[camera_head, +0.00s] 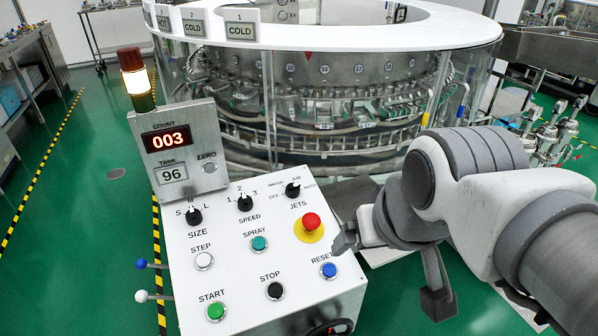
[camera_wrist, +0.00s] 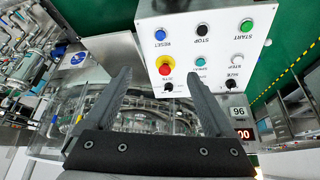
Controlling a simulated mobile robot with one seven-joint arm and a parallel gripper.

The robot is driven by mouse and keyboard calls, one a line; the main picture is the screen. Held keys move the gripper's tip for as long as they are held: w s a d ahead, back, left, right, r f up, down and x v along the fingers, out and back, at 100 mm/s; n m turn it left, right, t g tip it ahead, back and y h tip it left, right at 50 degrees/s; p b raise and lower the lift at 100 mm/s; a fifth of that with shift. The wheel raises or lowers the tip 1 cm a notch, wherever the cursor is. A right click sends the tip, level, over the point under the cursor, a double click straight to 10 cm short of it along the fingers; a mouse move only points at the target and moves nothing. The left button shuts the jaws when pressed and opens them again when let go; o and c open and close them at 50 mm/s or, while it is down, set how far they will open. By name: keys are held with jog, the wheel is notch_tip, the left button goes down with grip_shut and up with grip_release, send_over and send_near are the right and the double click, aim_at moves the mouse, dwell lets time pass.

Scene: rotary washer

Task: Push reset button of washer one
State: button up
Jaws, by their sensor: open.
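The blue reset button (camera_head: 328,270), labelled RESET, is at the lower right of the white sloped control panel (camera_head: 240,290). It also shows in the wrist view (camera_wrist: 160,35), upside down, in the panel's upper left corner. My gripper (camera_head: 389,278) is open and empty at the panel's right side. One finger is over the panel's right edge near the reset button; the other hangs to the right, off the panel. In the wrist view my gripper (camera_wrist: 158,80) has its fingers wide apart, with the button beyond them. I cannot tell whether any finger touches the panel.
A red emergency stop (camera_head: 311,222) sits just above the reset button. The black stop (camera_head: 275,291) and green start (camera_head: 215,311) buttons lie to its left. The round glass-walled washer (camera_head: 330,90) stands behind. Green floor is open at left.

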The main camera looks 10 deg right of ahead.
grip_shut()
dwell(0.3)
dwell(1.3)
